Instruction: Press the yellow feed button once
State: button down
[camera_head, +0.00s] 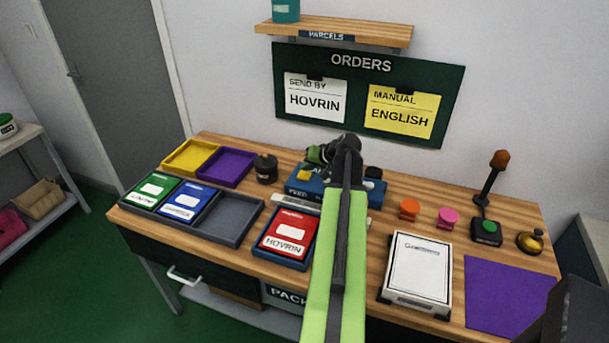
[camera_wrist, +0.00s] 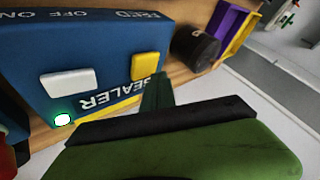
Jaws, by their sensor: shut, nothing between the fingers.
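The blue sealer (camera_head: 312,192) sits at the back middle of the bench, partly hidden by my arm. It fills the upper left of the wrist view (camera_wrist: 95,45), which shows its lettering upside down. Its yellow feed button (camera_wrist: 145,66) is on the face beside a white rocker (camera_wrist: 65,85), and the yellow button also shows in the head view (camera_head: 304,175). A light (camera_wrist: 62,119) on it glows green. My gripper (camera_wrist: 158,78) is shut and empty, its fingertips just beside the yellow button's edge. I cannot tell whether they touch it.
A dark cylinder (camera_head: 265,168) stands left of the sealer, near purple (camera_head: 226,165) and yellow (camera_head: 190,157) trays. Orange (camera_head: 409,209) and pink (camera_head: 447,218) spools stand to the right. A red-card tray (camera_head: 286,238) and white-topped box (camera_head: 418,270) are in front.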

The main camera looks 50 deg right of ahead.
aim_at(306, 175)
dwell(0.4)
jog(key=shift+f+b, duration=0.4)
jog(key=shift+f+b, duration=0.5)
dwell(0.5)
dwell(0.4)
jog(key=shift+r+p, duration=0.9)
notch_tip(306, 175, up, 5)
jog(key=p, duration=0.5)
jog(key=shift+r, duration=0.1)
